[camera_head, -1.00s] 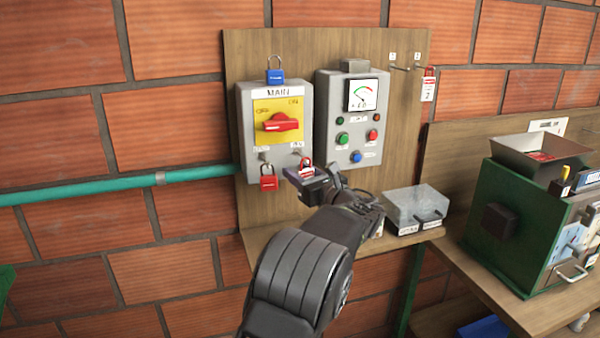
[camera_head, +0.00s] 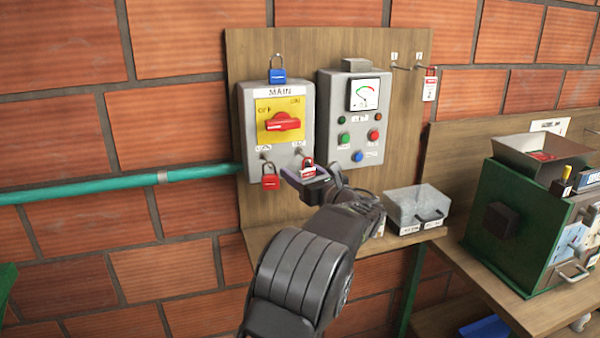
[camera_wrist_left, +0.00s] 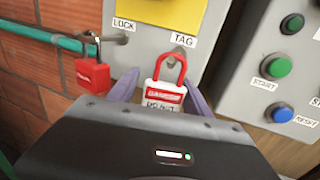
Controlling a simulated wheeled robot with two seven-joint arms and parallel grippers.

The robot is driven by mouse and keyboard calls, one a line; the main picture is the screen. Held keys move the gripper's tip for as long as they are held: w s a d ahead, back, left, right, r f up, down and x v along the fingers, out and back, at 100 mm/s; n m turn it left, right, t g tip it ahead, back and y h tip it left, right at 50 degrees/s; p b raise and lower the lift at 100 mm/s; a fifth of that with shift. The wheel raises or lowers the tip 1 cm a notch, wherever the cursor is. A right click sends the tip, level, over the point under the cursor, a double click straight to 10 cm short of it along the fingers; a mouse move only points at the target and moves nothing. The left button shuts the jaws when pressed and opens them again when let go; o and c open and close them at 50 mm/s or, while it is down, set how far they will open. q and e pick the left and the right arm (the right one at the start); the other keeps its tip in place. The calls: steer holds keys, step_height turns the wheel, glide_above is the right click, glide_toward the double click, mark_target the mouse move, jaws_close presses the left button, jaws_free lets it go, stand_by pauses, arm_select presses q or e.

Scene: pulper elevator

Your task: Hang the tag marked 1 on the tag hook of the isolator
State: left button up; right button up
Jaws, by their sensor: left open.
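The isolator (camera_head: 246,125) is a grey box marked MAIN with a red handle on a yellow plate. A red-and-white tag (camera_head: 308,168) hangs by its red loop below the TAG label, at the tag hook (camera_head: 299,152). In the left wrist view the tag (camera_wrist_left: 163,93) is upright, its lower part hidden by my gripper; I cannot read a number on it. My left gripper (camera_head: 304,181) is open, with its purple-grey fingers (camera_wrist_left: 160,92) on either side of the tag and gaps showing. My right gripper is not in view.
A red padlock (camera_head: 270,182) hangs at the lock hook, left of the tag. A blue padlock (camera_head: 277,75) hangs above the isolator. The control box (camera_head: 372,150) stands close right. Tag 2 (camera_head: 430,88) hangs on the board; peg 1 (camera_head: 394,66) is bare. A clear-lidded box (camera_head: 417,204) sits below.

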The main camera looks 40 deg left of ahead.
arm_select(q)
steer(key=shift+w+d+r, duration=0.1)
steer(key=shift+w, duration=0.05)
steer(key=shift+d, duration=0.5)
steer(key=b+v, duration=0.2)
steer(key=v, duration=0.4)
steer(key=shift+s+d, duration=0.3)
steer(key=shift+s, duration=0.1)
